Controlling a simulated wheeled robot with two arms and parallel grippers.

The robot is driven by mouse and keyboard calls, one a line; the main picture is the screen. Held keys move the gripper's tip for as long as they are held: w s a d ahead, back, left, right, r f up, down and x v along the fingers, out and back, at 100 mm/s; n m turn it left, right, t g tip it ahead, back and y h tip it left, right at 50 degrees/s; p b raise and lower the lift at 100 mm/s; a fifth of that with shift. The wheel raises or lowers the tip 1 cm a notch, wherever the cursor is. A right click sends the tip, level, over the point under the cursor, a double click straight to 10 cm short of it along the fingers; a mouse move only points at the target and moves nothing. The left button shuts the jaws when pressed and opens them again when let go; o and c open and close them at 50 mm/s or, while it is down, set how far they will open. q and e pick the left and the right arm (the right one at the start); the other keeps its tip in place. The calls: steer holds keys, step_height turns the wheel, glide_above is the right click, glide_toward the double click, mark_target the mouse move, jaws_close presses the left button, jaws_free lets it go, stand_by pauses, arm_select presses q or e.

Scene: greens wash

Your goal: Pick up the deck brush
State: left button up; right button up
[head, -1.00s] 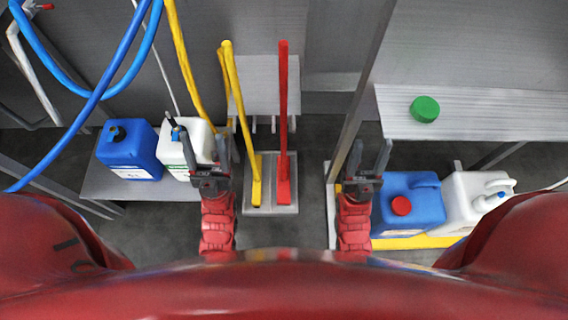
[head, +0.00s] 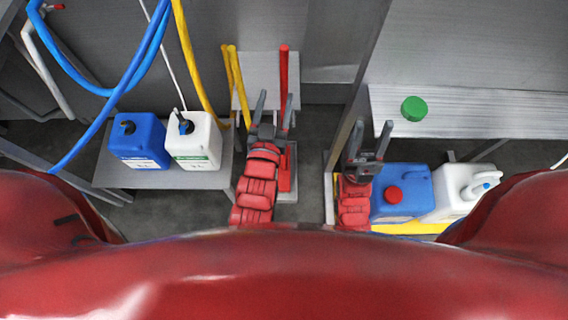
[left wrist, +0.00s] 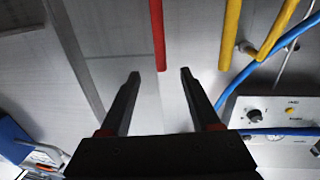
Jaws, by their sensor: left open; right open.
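Two long-handled tools, one red (head: 283,68) and one yellow (head: 241,88), stand upright at the grey rack; I cannot tell from the handles which is the deck brush. My left gripper (head: 275,97) is open and empty in front of them and hides much of their lower parts. In the left wrist view the end of the red handle (left wrist: 158,35) shows just beyond the gap between my open fingertips (left wrist: 160,74), apart from them. The yellow handle (left wrist: 230,35) is to its right. My right gripper (head: 371,125) is open and empty near a blue jug.
Blue (head: 138,140) and white (head: 193,138) jugs stand on a low shelf at left. A red-capped blue jug (head: 410,193) and white jug (head: 450,190) stand at right. A green lid (head: 414,108) lies on the bench (head: 480,112). Blue (head: 95,125) and yellow hoses (head: 187,60) hang at left.

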mark_target(283, 62)
arm_select(q)
steer(key=w, duration=0.3)
steer(key=w+d, duration=0.1)
steer(key=w, duration=0.7)
steer(key=shift+d+p, duration=0.3)
steer(key=shift+p, duration=0.1)
steer(key=w, duration=0.3)
steer(key=w+p, duration=0.1)
steer(key=shift+w+d, duration=0.3)
steer(key=shift+d, duration=0.1)
steer(key=shift+w+f, duration=0.15)
steer(key=shift+w, duration=0.05)
jaws_close()
